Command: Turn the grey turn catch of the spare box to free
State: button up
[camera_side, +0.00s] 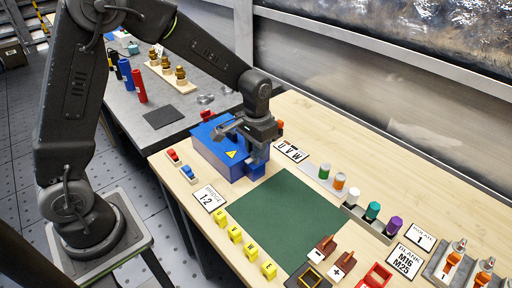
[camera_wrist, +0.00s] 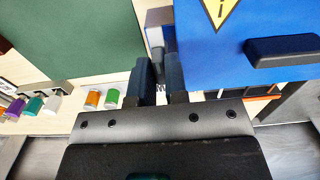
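The blue box (camera_side: 222,148) with a yellow warning triangle stands on the wooden table; I take it to be the spare box. Its blue side and triangle also fill the upper right of the wrist view (camera_wrist: 285,75). My gripper (camera_side: 256,150) is low at the box's right end, pointing down. In the wrist view its two dark fingers (camera_wrist: 158,68) stand close together with a narrow gap. A small grey part (camera_wrist: 157,40), possibly the turn catch, shows at the gap beside the box. I cannot tell whether the fingers touch it. The side view hides the catch behind the gripper.
A green mat (camera_side: 290,218) lies in front of the box. Coloured cylinders (camera_side: 372,211) stand to the right. A label plate (camera_side: 291,151) lies just behind my gripper. Red and blue small parts (camera_side: 188,174) lie left of the box.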

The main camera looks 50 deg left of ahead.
jog(key=o, duration=0.4)
jog(key=shift+r, duration=0.1)
notch_tip(320, 180, up, 14)
jog(key=shift+f, duration=0.15)
dwell(0.3)
jog(key=s+r+t, duration=0.1)
jog(key=s+t, duration=0.1)
jog(key=s, duration=0.4)
jog(key=s+t, duration=0.1)
jog(key=s, duration=0.6)
jog(key=s+a+r+t, duration=0.1)
jog(key=s+t, duration=0.1)
jog(key=s, duration=0.5)
jog(key=shift+s+r+t, duration=0.1)
jog(key=shift+r+t, duration=0.2)
jog(key=shift+r, duration=0.05)
